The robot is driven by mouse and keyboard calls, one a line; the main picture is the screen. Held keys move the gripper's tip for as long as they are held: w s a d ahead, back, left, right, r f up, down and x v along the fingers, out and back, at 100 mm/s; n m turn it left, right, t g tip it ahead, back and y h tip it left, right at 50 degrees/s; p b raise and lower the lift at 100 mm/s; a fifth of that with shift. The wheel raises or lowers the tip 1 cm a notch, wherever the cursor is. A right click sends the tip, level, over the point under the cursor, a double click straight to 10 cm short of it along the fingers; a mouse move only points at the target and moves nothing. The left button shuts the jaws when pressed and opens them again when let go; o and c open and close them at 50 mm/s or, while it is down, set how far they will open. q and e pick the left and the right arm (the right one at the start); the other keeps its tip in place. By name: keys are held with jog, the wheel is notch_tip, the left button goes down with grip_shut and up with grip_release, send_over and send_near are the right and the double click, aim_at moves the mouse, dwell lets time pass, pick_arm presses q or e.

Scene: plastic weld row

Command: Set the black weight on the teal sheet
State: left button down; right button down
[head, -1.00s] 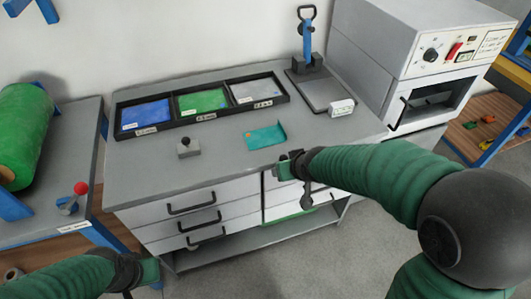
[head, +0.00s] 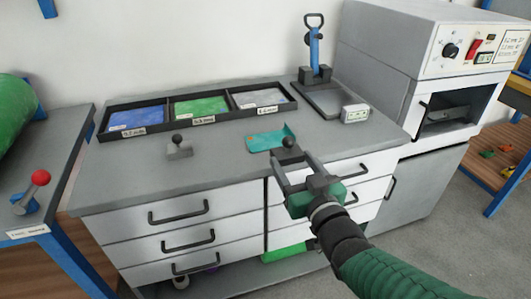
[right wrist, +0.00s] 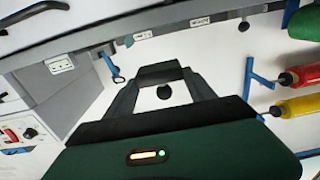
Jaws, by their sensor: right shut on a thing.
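The teal sheet (head: 264,141) lies on the grey counter top, near its front edge, with its right end curled up. My right gripper (head: 293,158) is at the front edge of the counter, by the sheet's right end. It is shut on the black weight, whose round black knob (head: 288,143) shows above the fingertips and overlaps the sheet's right end in the picture. In the right wrist view the weight (right wrist: 160,72) is a dark block across the fingertips, with its black knob. I cannot tell its height above the counter. My left gripper is out of view.
A grey weight with a black knob (head: 179,149) stands left of the sheet. A black tray (head: 150,131) with blue, green and grey sheets lies behind. A blue-handled press (head: 314,50) and an oven (head: 455,115) stand at the right. Counter between the grey weight and sheet is clear.

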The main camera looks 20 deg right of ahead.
aim_at(286, 149)
jog(key=w+p, duration=0.1)
jog(key=w+r+p, duration=0.1)
jog(key=p, duration=0.2)
jog(key=shift+w+a+r, duration=0.2)
jog(key=shift+w+a, duration=0.1)
jog(key=shift+w, duration=0.1)
jog(key=w+p, duration=0.1)
jog(key=p, duration=0.2)
jog(key=w+p, duration=0.1)
jog(key=p, duration=0.3)
jog(key=shift+d+f, duration=0.4)
jog(key=w, duration=0.3)
jog(key=w+a+f+b, duration=0.1)
jog(key=w, duration=0.2)
jog(key=w+f, duration=0.1)
jog(key=w, duration=0.2)
jog(key=shift+w+a+b, duration=0.2)
jog(key=shift+w+b, duration=0.05)
jog(key=shift+b, duration=0.15)
jog(key=shift+w, duration=0.3)
jog(key=f, duration=0.1)
jog(key=f+b, duration=0.2)
jog(key=shift+w+f, duration=0.25)
jog(key=shift+w, duration=0.05)
jog(key=shift+r, duration=0.1)
